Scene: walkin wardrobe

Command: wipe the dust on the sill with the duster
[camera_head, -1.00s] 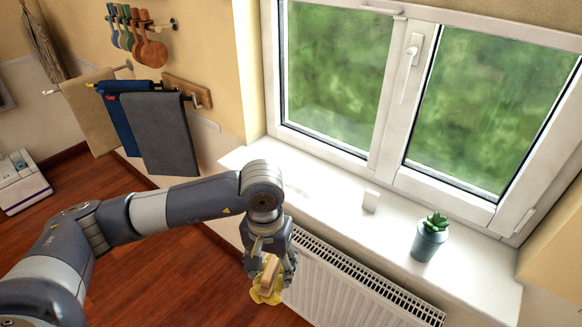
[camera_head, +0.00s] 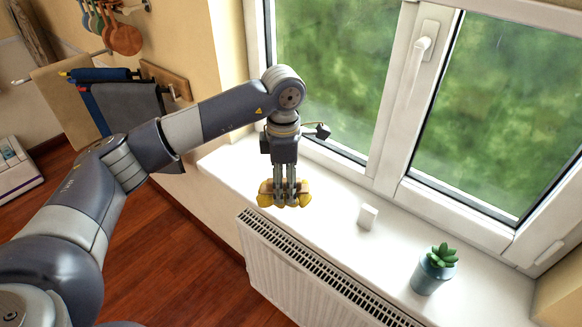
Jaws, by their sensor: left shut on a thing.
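My left gripper (camera_head: 285,198) points straight down over the left part of the white window sill (camera_head: 325,205). It is shut on a yellow duster (camera_head: 299,194) with a tan handle, which shows on both sides of the fingers. The duster is at or just above the sill near its front edge; I cannot tell whether it touches. I cannot make out any dust on the bright sill. My right gripper is not in view.
A small white block (camera_head: 368,217) stands on the sill right of the duster. A potted succulent (camera_head: 433,270) stands farther right. The window frame (camera_head: 392,150) rises behind. A radiator (camera_head: 290,270) is below. Cloths (camera_head: 125,110) hang on the left wall.

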